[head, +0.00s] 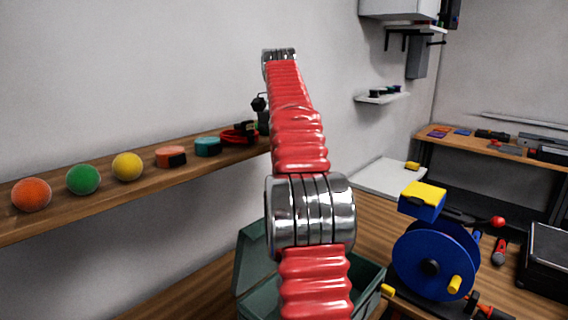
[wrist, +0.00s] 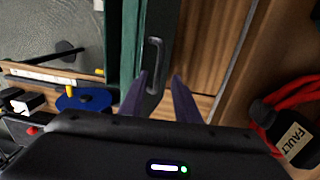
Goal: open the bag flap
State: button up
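The bag shows as a dark green, box-like container (head: 368,284) below my arm in the head view, partly hidden by the arm. A green panel (head: 252,258), which looks like its flap, stands tilted at its left side. In the wrist view a dark green strip (wrist: 129,45) carries a grey handle (wrist: 154,65). My gripper (wrist: 160,76) is open there, its two dark fingers apart, with the handle's lower part between them in the picture. I cannot tell whether they touch it. My gripper is not clearly made out in the head view.
A wooden shelf (head: 110,193) on the left wall holds coloured balls, tape-like rolls and a red cable (head: 238,136). That cable, with a FAULT tag (wrist: 298,141), lies right of my gripper in the wrist view. A blue reel (head: 432,262) stands right of the container.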

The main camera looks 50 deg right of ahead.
jog(key=shift+r, duration=0.8)
jog(key=shift+c, duration=0.4)
